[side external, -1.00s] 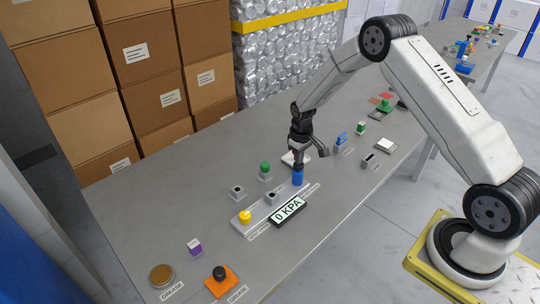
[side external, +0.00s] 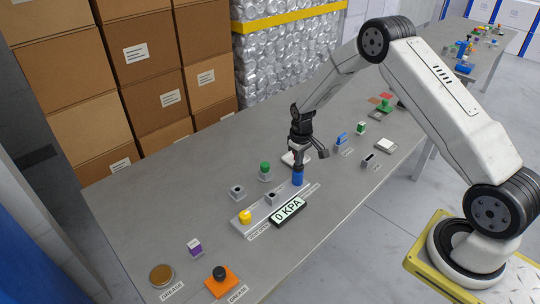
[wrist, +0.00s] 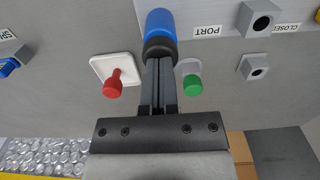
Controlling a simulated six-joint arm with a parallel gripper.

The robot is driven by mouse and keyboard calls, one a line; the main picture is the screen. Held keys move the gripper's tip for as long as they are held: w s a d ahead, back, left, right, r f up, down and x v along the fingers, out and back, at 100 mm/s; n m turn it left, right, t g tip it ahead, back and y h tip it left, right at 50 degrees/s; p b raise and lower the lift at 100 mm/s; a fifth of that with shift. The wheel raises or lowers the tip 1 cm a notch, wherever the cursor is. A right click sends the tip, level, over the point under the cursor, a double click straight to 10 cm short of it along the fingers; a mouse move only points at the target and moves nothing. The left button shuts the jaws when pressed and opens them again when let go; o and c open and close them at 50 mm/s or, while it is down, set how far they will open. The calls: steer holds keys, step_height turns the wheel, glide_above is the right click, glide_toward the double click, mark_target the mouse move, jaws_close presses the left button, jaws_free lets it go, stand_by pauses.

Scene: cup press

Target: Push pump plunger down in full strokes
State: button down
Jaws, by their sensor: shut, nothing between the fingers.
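The pump is a blue cylinder (side external: 298,178) with a dark top, standing upright on a long grey base. In the wrist view the blue body (wrist: 160,22) and its black cap (wrist: 160,46) are in line with my fingers. My gripper (side external: 299,160) is shut and empty, pointing down directly over the pump. In the wrist view the fingertips (wrist: 159,64) meet or overlap the black cap; whether they press on it I cannot tell. The plunger's height is hard to judge. The display (side external: 288,211) beside the base reads 0 KPA.
A yellow knob (side external: 245,216) and a grey socket block (side external: 271,198) share the base. A green-topped piece (side external: 265,169) stands behind, left of my gripper. A red peg on a white plate (wrist: 113,82) sits close to my fingers.

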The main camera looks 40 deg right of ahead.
steer(key=shift+r, duration=2.45)
steer(key=shift+f, duration=2.7)
steer(key=shift+r, duration=2.7)
steer(key=shift+r, duration=0.1)
steer(key=shift+r, duration=2.4)
